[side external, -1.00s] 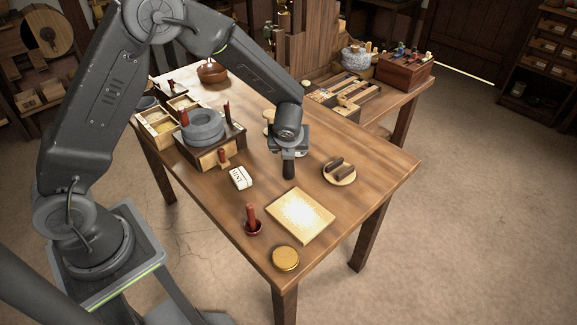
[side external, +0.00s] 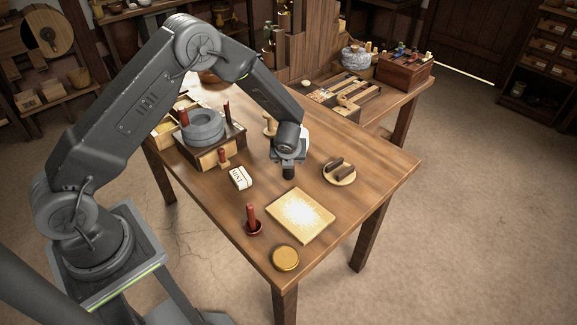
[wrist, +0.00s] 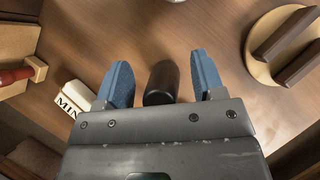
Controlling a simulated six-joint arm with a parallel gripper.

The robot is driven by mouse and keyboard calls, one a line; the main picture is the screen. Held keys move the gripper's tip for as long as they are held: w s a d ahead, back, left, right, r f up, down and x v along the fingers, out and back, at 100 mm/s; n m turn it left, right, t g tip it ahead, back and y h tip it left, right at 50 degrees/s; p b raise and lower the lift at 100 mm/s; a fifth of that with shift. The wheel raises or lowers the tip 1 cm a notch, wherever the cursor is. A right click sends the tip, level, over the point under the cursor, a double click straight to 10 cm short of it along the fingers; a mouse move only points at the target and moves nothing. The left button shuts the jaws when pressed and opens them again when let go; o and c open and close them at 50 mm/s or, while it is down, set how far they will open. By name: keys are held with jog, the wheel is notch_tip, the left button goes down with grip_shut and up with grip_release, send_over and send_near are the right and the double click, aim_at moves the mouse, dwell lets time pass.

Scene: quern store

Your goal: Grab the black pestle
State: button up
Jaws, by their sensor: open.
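The black pestle (side external: 289,172) stands on the wooden table under my gripper. In the wrist view the dark pestle (wrist: 161,83) shows between the two blue fingers of my gripper (wrist: 160,80), with a gap on each side. My gripper (side external: 289,160) is open and low around the pestle in the side view. The pestle's upper part is hidden by the gripper in the side view.
A white block marked MINT (side external: 241,178) lies to the left. A round board with two brown pieces (side external: 339,173) is to the right. A pale slab (side external: 300,214), a red pestle in a small bowl (side external: 252,220) and a gold lid (side external: 286,258) are in front. The quern (side external: 204,128) stands behind left.

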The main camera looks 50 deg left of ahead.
jog(key=shift+c, duration=0.4)
jog(key=c, duration=0.9)
jog(key=shift+c, duration=0.2)
jog(key=shift+r, duration=0.2)
